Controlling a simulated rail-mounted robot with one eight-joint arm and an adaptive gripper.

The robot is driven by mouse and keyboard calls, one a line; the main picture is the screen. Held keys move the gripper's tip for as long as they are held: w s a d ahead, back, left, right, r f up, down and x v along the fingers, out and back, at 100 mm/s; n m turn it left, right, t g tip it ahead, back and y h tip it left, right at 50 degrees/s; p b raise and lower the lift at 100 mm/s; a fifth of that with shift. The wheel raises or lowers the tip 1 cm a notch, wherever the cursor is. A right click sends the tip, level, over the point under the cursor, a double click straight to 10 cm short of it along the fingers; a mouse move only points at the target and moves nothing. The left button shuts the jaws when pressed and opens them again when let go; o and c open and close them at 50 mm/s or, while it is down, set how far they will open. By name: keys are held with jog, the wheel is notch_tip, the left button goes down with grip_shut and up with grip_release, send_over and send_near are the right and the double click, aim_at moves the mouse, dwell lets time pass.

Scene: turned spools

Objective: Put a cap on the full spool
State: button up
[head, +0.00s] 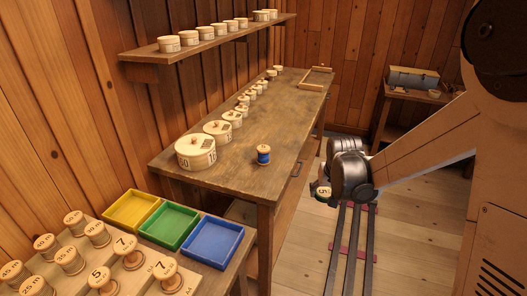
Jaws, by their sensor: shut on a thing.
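A small spool wound with blue thread (263,156) stands upright on the wooden workbench, with a pale wooden top. My gripper (325,198) hangs low over the floor side, to the right of the bench and apart from it. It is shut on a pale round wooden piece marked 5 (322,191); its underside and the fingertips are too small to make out. Several round pale wooden pieces with numbers stand in a row along the back of the bench, the largest (196,152) at the near end.
The workbench (235,178) is clear around the blue spool. Yellow (112,226), green (155,244) and blue (194,257) trays sit at lower left beside a rack of numbered wooden spools (73,222). A wall shelf (233,37) holds more round pieces. Rails cross the floor.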

aim_at(263, 149)
jog(key=shift+w+a+b, duration=0.5)
jog(key=shift+w+a, duration=2.95)
jog(key=shift+w, duration=0.45)
jog(key=shift+w+a+b, duration=0.45)
jog(key=shift+w+a, duration=3)
jog(key=shift+w, duration=0.5)
jog(key=shift+w+a+b, duration=0.5)
jog(key=shift+w+a, duration=2.95)
jog(key=shift+w, duration=0.45)
